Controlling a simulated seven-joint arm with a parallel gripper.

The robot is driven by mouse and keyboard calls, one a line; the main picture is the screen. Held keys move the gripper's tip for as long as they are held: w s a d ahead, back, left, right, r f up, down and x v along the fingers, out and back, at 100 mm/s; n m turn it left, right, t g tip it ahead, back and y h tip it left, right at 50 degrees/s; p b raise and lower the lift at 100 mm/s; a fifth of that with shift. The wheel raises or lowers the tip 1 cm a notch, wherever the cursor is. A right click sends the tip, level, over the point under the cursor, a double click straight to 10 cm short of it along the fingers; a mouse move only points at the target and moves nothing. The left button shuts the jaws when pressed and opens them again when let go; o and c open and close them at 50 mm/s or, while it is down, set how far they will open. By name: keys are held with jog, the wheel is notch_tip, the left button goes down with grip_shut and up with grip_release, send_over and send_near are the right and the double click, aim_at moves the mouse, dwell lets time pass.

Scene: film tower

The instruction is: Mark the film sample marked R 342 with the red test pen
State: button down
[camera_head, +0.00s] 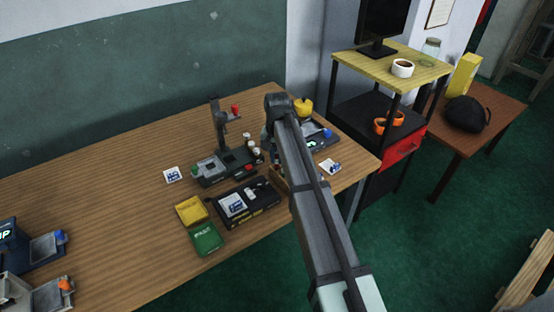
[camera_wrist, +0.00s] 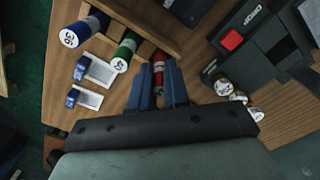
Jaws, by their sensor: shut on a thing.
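The red pen (camera_wrist: 158,68) is between the fingertips of my gripper (camera_wrist: 160,72) in the wrist view, beside a wooden rack (camera_wrist: 160,34). My gripper is shut on it. A green pen (camera_wrist: 126,47) and a blue pen (camera_wrist: 84,30) are at the same rack, to the left. In the head view my arm hides the gripper and the red pen. White film samples with blue pictures show there: one at left on the table (camera_head: 172,174), one on a black tray (camera_head: 233,204), and some at right (camera_head: 330,167). Their markings are too small to read.
A grey device with a stand (camera_head: 222,165) is behind the black tray (camera_head: 262,206). A yellow box (camera_head: 191,209) and a green box (camera_head: 206,238) are left of the tray. A shelf with a cup (camera_head: 402,68) stands at right.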

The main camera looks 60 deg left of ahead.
notch_tip(320, 180, up, 8)
jog(key=shift+r, duration=0.1)
jog(key=shift+s+a+r, duration=0.1)
jog(key=shift+s+r, duration=0.05)
jog(key=shift+r, duration=0.1)
jog(key=s+d, duration=0.2)
jog(key=s, duration=1.8)
jog(key=shift+s+d+f, duration=0.2)
jog(key=shift+d+f, duration=0.05)
jog(key=shift+f, duration=0.1)
jog(key=shift+f, duration=0.15)
jog(key=shift+f, duration=2.5)
